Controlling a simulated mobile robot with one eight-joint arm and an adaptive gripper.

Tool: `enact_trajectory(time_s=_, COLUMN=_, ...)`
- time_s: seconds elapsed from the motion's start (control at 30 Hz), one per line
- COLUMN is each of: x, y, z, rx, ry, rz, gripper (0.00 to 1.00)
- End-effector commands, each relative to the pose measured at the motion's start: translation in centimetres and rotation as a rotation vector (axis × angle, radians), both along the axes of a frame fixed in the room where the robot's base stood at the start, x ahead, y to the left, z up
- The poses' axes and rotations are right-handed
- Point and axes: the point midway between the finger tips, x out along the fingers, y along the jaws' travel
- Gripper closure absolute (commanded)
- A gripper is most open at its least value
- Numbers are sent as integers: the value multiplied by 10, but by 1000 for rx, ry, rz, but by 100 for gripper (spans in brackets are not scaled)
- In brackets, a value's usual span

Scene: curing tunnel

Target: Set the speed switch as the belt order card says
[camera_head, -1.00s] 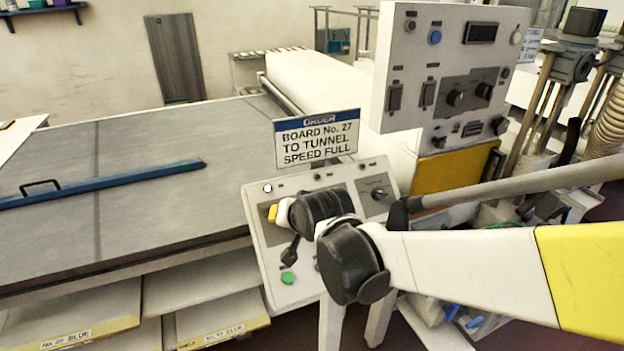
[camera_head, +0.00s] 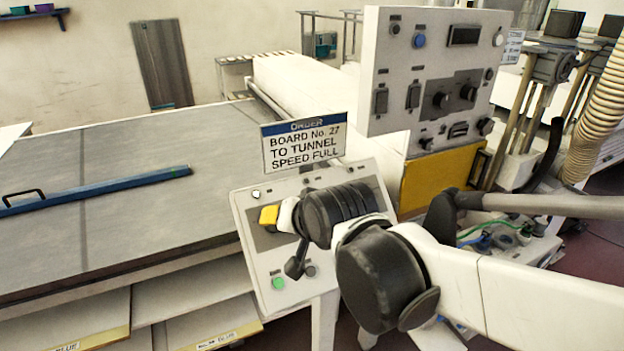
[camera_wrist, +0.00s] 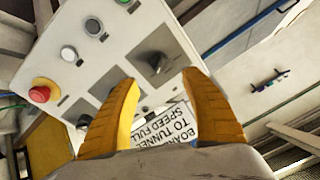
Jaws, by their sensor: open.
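The order card (camera_head: 304,145) stands at the back of the sloped control desk (camera_head: 247,203) and reads "BOARD No. 27 TO TUNNEL SPEED FULL". It shows upside down and partly covered in the wrist view (camera_wrist: 165,128). My gripper (camera_head: 269,215) is over the desk's left part, its yellow fingers open and empty. In the wrist view my gripper (camera_wrist: 160,78) has its fingertips on either side of a dark switch (camera_wrist: 156,63) on a grey plate, with no clear contact. The labels are too small to read, so I cannot tell its setting or whether it is the speed switch.
A taller panel with knobs (camera_head: 441,100) stands behind. A table with a blue bar (camera_head: 110,186) lies left.

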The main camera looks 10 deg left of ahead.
Motion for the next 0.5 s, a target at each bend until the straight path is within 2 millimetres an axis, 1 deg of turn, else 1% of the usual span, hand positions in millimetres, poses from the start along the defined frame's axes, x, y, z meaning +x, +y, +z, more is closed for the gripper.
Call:
enact_trajectory(time_s=0.1, x=-10, y=-7, z=10, rx=0, ry=0, rz=0, gripper=45)
enact_trajectory(time_s=0.2, x=-14, y=-9, z=14, rx=0, ry=0, rz=0, gripper=45)
enact_trajectory(time_s=0.5, x=-16, y=-11, z=17, rx=0, ry=0, rz=0, gripper=45)
